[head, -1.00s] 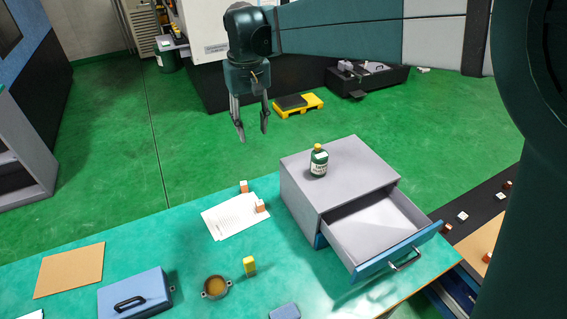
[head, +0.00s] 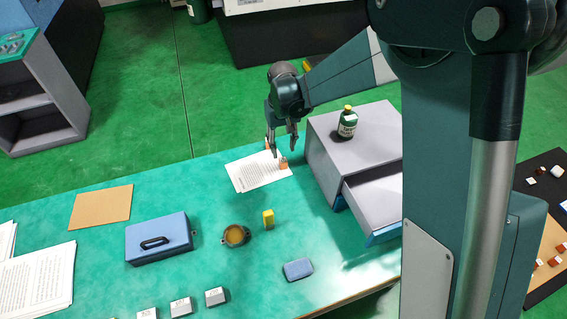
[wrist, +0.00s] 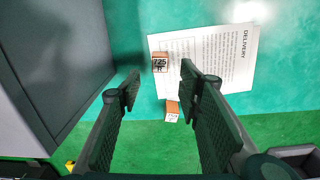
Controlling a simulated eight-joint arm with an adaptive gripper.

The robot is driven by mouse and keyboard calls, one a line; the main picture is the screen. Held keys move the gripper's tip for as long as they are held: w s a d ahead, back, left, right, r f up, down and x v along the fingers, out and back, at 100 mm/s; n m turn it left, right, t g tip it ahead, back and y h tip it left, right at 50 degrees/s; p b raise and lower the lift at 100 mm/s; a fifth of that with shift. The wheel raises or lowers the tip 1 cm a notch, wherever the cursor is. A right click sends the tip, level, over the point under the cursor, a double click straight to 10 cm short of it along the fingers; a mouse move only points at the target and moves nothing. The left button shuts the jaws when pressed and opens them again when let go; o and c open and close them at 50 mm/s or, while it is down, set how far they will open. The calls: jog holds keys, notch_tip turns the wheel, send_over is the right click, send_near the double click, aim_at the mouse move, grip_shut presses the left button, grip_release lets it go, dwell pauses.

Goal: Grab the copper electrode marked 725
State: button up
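My gripper is open and empty above the blocks, fingers pointing down. In the wrist view 725 appears beyond and between the fingertips, apart from them.
A grey drawer cabinet (head: 352,150) with an open drawer and a green bottle (head: 347,122) on top stands right of the sheet. The green table between is clear.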

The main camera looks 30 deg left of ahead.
aim_at(283, 160)
jog(key=shift+f, duration=0.25)
jog(key=shift+f, duration=1.3)
jog(key=shift+s+d+f+b, duration=0.15)
jog(key=shift+f+b, duration=0.5)
jog(key=shift+f, duration=1.95)
grip_shut()
jog(key=shift+r, duration=0.1)
